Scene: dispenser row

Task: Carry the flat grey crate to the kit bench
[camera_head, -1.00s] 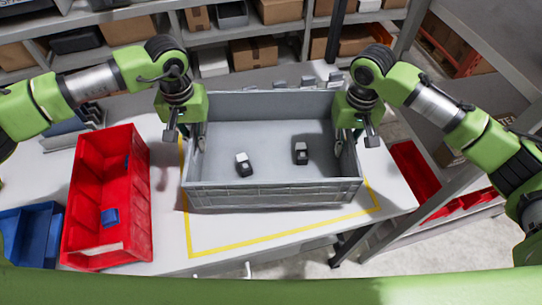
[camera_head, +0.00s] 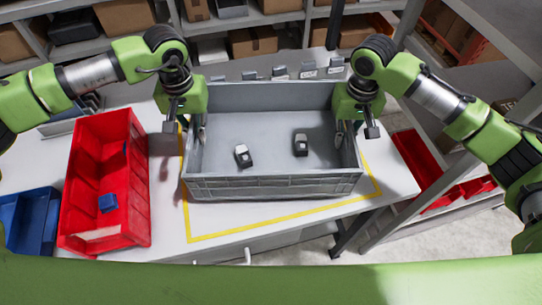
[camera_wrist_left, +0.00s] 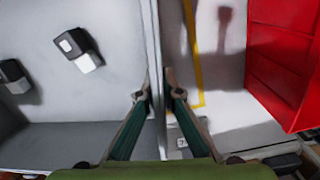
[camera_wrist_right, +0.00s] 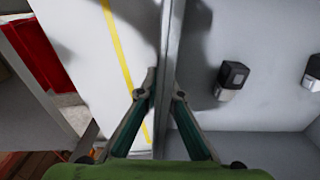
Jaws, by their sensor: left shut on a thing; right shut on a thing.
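The flat grey crate (camera_head: 275,188) is over the white bench top, within the yellow outline. Two small black-and-white items lie in it, one left of centre (camera_head: 243,156) and one further right (camera_head: 301,145). My left gripper (camera_head: 197,132) is shut on the crate's left wall; in the left wrist view its fingers (camera_wrist_left: 163,95) pinch the wall (camera_wrist_left: 152,45) from both sides. My right gripper (camera_head: 346,137) is shut on the right wall; its fingers (camera_wrist_right: 163,95) straddle that wall (camera_wrist_right: 172,50) in the right wrist view. Whether the crate's underside touches the bench cannot be told.
A red bin (camera_head: 81,190) with a small blue piece (camera_head: 108,203) stands left of the crate, with a blue bin (camera_head: 28,222) beside it. Several small labelled dispensers (camera_head: 308,69) line up behind. Shelves with boxes stand at the back. A grey rack stands at right.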

